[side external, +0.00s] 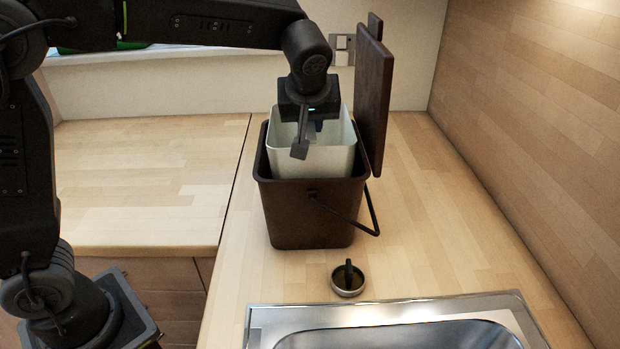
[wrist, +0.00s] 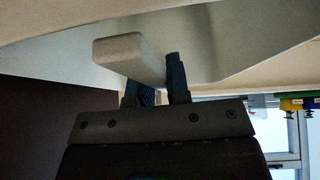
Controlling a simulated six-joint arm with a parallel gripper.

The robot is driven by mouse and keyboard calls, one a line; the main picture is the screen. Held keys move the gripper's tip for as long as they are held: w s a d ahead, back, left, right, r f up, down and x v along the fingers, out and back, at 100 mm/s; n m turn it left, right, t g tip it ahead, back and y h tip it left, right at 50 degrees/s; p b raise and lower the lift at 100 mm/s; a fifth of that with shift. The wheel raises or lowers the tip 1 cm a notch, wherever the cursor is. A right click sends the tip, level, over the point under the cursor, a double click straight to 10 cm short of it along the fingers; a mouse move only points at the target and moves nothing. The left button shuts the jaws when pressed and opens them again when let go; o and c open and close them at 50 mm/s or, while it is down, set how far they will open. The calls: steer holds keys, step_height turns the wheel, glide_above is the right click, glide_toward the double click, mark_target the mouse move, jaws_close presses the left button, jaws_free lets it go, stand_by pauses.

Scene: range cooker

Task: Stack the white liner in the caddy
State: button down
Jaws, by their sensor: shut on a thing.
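The white liner (side external: 328,160) is an open, square-sided bucket. In the side view its lower part is inside the dark brown caddy (side external: 306,225), and its upper part stands above the caddy's rim. My gripper (side external: 307,140) is above the liner from behind and is shut on it.
The caddy's dark lid (side external: 374,95) stands upright behind it at the right. Its handle (side external: 345,215) hangs at the front right. A small round dark-and-metal item (side external: 348,280) lies in front, before the steel sink (side external: 400,325). Wooden counter is clear at left and right.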

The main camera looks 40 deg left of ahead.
mark_target(308, 130)
steer(key=shift+f, duration=3.7)
steer(key=shift+f, duration=0.15)
steer(key=c, duration=1.1)
jaws_free()
steer(key=shift+r, duration=0.25)
steer(key=v, duration=1.2)
steer(key=shift+a+r, duration=0.1)
